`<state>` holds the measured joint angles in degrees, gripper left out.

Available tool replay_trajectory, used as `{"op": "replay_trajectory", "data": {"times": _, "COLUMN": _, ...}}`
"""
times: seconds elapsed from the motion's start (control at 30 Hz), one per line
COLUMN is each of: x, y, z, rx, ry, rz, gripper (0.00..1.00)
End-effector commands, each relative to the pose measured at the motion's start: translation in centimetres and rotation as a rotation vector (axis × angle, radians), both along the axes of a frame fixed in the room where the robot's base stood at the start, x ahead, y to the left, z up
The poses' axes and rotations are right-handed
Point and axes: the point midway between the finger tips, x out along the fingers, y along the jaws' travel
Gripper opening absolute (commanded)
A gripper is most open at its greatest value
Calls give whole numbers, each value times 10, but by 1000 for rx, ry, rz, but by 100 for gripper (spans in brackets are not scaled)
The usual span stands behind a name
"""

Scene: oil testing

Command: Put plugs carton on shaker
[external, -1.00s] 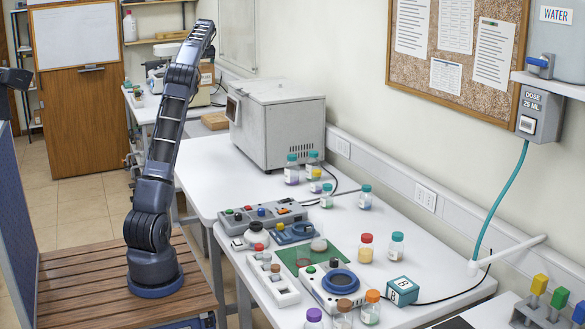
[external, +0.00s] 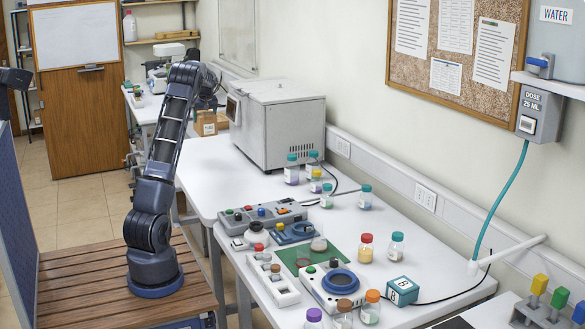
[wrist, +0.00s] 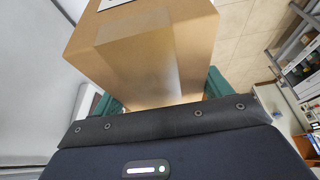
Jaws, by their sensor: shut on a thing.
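A brown cardboard carton (wrist: 140,55) fills the top middle of the wrist view, with the edge of a white label at its top. My gripper (wrist: 162,93) is shut on it, with green fingers partly seen on both sides. In the external view a small brown carton (external: 205,124) with a white label shows just below the bent end of my arm; the fingers are too small to make out there. A low white device with a blue ring (external: 340,281) on top stands at the front of the table; I cannot tell whether it is the shaker.
A large grey oven-like box (external: 290,125) stands on the white table (external: 200,165). Control boxes, several capped bottles and a teal box (external: 402,291) crowd the nearer table. A flat brown object (external: 222,121) lies behind the carton. The table's left part is clear.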

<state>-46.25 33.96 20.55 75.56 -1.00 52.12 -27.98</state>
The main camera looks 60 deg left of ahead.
Motion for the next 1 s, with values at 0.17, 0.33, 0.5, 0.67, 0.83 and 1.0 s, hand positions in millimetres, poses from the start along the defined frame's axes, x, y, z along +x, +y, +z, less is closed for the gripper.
{"op": "replay_trajectory", "data": {"times": 0.17, "x": 0, "y": 0, "z": -35, "rx": -3, "ry": 2, "rz": 0, "gripper": 49}}
{"op": "replay_trajectory", "data": {"times": 0.33, "x": -1, "y": 0, "z": -73, "rx": -3, "ry": 2, "rz": 1, "gripper": 49}}
{"op": "replay_trajectory", "data": {"times": 0.5, "x": -1, "y": 0, "z": -109, "rx": -3, "ry": 1, "rz": 0, "gripper": 49}}
{"op": "replay_trajectory", "data": {"times": 0.67, "x": -1, "y": 0, "z": -136, "rx": -1, "ry": 1, "rz": 1, "gripper": 49}}
{"op": "replay_trajectory", "data": {"times": 0.83, "x": 0, "y": 0, "z": -149, "rx": -1, "ry": 1, "rz": 1, "gripper": 49}}
{"op": "replay_trajectory", "data": {"times": 1.0, "x": 0, "y": 0, "z": -160, "rx": -1, "ry": 1, "rz": 1, "gripper": 49}}
